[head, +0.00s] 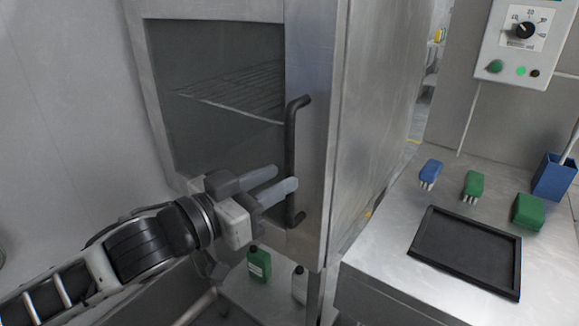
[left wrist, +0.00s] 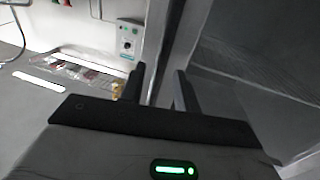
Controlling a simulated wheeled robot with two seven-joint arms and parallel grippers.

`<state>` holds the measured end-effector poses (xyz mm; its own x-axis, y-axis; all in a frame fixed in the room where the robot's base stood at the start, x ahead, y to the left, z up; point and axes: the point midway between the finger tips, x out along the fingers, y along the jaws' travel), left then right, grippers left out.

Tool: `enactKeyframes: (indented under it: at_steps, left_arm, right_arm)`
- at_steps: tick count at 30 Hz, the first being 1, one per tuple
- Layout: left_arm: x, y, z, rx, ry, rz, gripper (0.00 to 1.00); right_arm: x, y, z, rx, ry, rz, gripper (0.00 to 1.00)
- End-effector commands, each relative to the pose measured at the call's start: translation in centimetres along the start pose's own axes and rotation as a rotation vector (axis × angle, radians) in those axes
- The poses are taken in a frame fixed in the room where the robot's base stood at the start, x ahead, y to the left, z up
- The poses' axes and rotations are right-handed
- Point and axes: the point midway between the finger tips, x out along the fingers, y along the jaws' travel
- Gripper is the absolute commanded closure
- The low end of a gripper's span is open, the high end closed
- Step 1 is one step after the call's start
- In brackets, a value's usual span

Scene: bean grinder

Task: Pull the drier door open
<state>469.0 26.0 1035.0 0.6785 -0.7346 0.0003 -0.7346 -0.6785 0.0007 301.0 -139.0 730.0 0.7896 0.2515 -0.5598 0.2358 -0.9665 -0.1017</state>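The drier door (head: 310,130) is a steel panel with a dark window, through which a wire rack shows. It looks shut against the drier body. Its black upright bar handle (head: 291,140) is on the right side of the door. My left gripper (head: 283,178) is at the lower half of the handle, with its two fingers apart. One fingertip overlaps the handle in the head view; I cannot tell whether the bar lies between the fingers or whether they touch it. The open fingers also show in the left wrist view (left wrist: 160,85). My right gripper is not in view.
A steel counter (head: 370,262) at the right holds a black tray (head: 467,250), brushes, a green block (head: 527,211) and a blue holder (head: 553,178). A green bottle (head: 259,264) and a pale bottle (head: 299,284) stand below the door. A dial box (head: 522,42) hangs above the counter.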

Motion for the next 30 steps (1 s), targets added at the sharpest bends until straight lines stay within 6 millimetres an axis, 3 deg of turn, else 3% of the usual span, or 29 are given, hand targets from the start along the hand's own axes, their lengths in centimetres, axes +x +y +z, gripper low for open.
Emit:
enactKeyframes:
  at_steps: [7,18,19,22,30]
  left_arm:
    - [3.2,0.0,-0.1,0.001,0.001,0.000,0.68]
    - [3.8,0.0,0.0,0.001,0.000,0.000,0.68]
    - [3.8,0.0,0.0,0.001,0.000,0.000,0.71]
    - [3.8,0.0,0.0,0.001,0.000,0.000,0.99]
    - [3.5,0.2,0.0,0.000,-0.001,0.004,1.00]
  right_arm:
    - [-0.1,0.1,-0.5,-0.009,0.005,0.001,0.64]
    - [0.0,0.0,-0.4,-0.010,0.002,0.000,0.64]
    - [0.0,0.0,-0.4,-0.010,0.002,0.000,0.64]
    - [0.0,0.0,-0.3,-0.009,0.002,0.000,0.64]
    - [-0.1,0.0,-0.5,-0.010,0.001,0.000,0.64]
